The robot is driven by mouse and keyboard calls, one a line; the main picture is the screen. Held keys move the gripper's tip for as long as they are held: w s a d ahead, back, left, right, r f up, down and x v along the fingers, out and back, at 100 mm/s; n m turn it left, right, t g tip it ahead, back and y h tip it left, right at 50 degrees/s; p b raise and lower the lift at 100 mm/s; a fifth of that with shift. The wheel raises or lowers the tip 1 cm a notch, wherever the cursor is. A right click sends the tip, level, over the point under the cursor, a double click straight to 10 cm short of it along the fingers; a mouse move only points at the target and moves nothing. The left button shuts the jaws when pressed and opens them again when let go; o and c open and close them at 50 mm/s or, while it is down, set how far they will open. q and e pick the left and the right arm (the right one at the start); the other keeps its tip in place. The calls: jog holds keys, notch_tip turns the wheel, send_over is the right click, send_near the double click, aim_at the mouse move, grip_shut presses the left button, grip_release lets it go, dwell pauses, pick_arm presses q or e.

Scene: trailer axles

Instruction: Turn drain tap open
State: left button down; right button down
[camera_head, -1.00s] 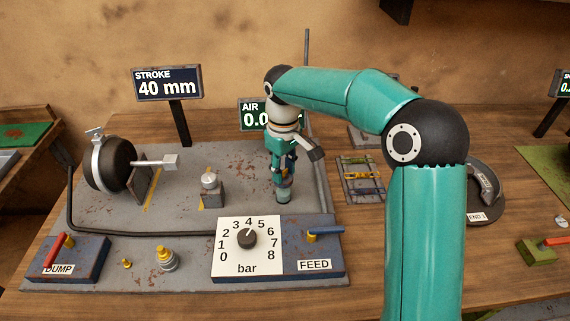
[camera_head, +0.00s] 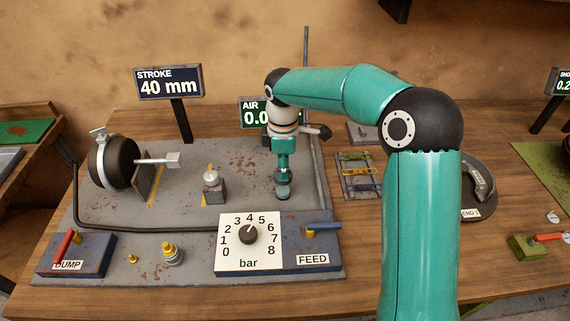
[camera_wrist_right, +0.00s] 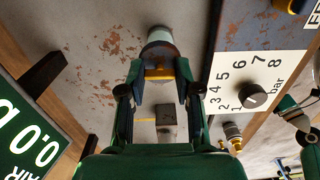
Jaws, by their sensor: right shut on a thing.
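The drain tap shows as a yellow bar (camera_wrist_right: 158,73) at a grey cylindrical pot (camera_wrist_right: 160,44) in the right wrist view. In the head view the pot (camera_head: 283,193) stands on the grey plate, behind the blue FEED block. My right gripper (camera_head: 283,176) points straight down over it. In the right wrist view its two fingers (camera_wrist_right: 158,88) are closed in on either side of the yellow bar. The gripper hides most of the tap in the head view. Part of my left arm seems to show at the right edge of the wrist view, its fingers unclear.
The pressure dial (camera_head: 249,235) points near 4, left of the FEED block (camera_head: 312,249). A DUMP block (camera_head: 75,256) with a red lever is at front left. A round black chamber (camera_head: 115,163) with a rod stands behind. The STROKE sign (camera_head: 168,82) reads 40 mm.

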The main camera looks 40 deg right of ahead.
dwell(0.6)
jog(key=c, duration=0.8)
grip_release()
jog(key=shift+r, duration=0.1)
notch_tip(320, 180, up, 12)
